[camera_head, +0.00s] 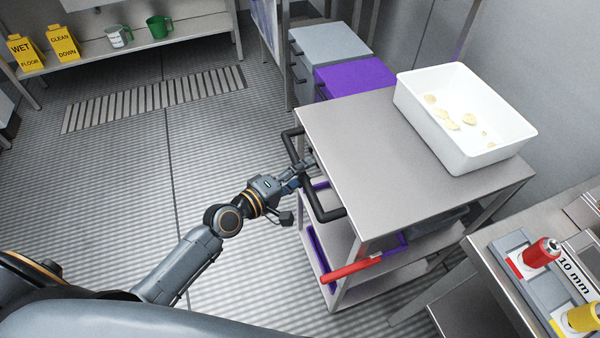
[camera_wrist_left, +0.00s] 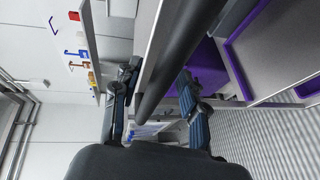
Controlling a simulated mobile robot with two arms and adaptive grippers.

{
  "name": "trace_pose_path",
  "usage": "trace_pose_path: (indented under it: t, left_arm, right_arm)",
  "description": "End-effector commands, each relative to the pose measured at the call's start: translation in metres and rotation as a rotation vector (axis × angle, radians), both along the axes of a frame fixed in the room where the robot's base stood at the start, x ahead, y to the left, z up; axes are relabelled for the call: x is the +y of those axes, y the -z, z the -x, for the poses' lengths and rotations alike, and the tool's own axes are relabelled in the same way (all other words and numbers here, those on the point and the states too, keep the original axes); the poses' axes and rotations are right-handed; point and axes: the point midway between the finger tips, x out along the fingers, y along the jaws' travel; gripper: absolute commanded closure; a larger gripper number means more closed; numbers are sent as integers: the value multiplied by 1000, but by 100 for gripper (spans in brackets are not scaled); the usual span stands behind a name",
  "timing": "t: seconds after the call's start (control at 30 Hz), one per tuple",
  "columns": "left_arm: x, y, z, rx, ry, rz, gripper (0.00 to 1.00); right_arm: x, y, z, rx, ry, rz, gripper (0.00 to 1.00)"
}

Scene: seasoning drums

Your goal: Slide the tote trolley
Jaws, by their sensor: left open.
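The tote trolley (camera_head: 370,170) is a steel cart with a flat top and lower shelves. A white tote (camera_head: 447,150) with several pale slices inside stands at the right of its top. A black handle (camera_head: 325,212) sticks out from the trolley's left side; it also shows in the left wrist view (camera_wrist_left: 172,60) as a dark bar. My left gripper (camera_head: 304,168) is at this handle, near its middle. In the left wrist view my left gripper (camera_wrist_left: 155,82) is open, with the bar running between its fingers; I cannot tell whether they touch it. My right gripper is not in view.
A red bar (camera_head: 350,270) juts from the trolley's near side. A bench (camera_head: 475,250) with red and yellow-topped items stands close at right. Grey (camera_head: 330,45) and purple (camera_head: 355,75) bins stand behind the trolley. The ribbed floor (camera_head: 110,180) at left is clear, with a drain grate (camera_head: 155,98).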

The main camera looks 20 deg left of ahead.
Motion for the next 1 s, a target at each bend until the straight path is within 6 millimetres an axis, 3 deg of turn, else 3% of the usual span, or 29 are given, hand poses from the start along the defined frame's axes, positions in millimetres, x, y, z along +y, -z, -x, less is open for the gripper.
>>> trace_pose_path:
  t: [0.17,0.6,1.0]
  left_arm:
    - [6,-1,9,1,-1,-1,57]
    - [49,-16,82,4,4,-5,57]
    - [61,-21,101,2,1,0,57]
  right_arm:
    - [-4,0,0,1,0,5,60]
    - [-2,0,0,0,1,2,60]
    - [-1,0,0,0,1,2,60]
